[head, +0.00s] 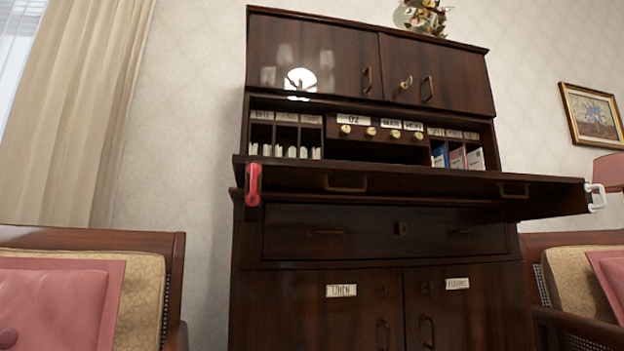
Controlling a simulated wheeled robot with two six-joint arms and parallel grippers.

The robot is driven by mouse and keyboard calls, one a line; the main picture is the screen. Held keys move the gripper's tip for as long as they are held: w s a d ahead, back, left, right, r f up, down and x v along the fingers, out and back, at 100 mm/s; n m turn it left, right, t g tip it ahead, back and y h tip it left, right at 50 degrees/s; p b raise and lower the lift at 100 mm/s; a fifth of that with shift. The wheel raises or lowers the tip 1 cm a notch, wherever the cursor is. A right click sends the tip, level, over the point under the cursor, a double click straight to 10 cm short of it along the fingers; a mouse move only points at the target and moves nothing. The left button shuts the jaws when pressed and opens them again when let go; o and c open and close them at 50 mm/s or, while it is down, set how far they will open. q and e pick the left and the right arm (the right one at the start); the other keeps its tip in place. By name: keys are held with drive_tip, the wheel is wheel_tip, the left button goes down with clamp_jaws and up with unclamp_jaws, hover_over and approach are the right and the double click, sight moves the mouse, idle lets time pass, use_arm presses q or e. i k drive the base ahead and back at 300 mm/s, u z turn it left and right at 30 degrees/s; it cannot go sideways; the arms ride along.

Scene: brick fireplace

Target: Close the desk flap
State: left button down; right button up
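The desk flap (420,184) of the dark wooden secretary cabinet (315,233) is folded down and stands out roughly level, seen from slightly below. Two metal handles show on it, one on the left (345,184) and one on the right (514,190). A red clip-like piece (254,184) is at the flap's left front corner. A white clip-like piece (597,198) is at its right front corner. The open compartment behind holds pigeonholes, small knobbed drawers and upright booklets (457,157). Neither of my grippers shows in the head view.
Cabinet doors (315,62) above, and a drawer (330,232) and labelled doors (310,310) below, are shut. Cushioned chairs stand at left (172,290) and right (560,325). A pink lamp shade (609,170) is near the flap's right end. Flowers (425,15) stand on top.

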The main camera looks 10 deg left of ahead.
sight(287, 174)
drive_tip(key=z, duration=0.85)
drive_tip(key=i, duration=1.2)
drive_tip(key=u, duration=0.85)
drive_tip(key=i, duration=0.3)
drive_tip(key=u, duration=0.35)
